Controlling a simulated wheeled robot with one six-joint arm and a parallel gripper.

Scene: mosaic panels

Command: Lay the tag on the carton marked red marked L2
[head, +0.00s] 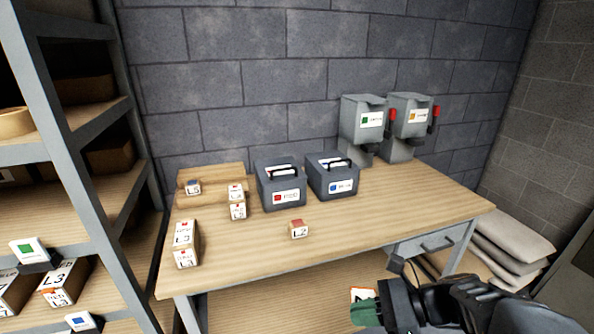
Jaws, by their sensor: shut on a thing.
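A small carton (299,230) marked L2, with a reddish top, sits near the front middle of the workbench. My gripper (366,305) is at the bottom right, in front of the bench edge and apart from that carton. It is shut on a small white tag (358,294) with an orange-red mark, which is partly hidden behind the green finger part. The tag's print is too small to read. Several other cartons stand on the left of the bench: a pair marked L3 (184,236), a stacked pair (237,202), and one (193,187) on a wooden riser.
Two grey bins, red-labelled (280,186) and blue-labelled (332,178), stand mid-bench. Two grey dispensers (363,122) (410,116) stand at the back right. A shelf rack (60,150) is on the left. The bench's right front (410,205) is clear.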

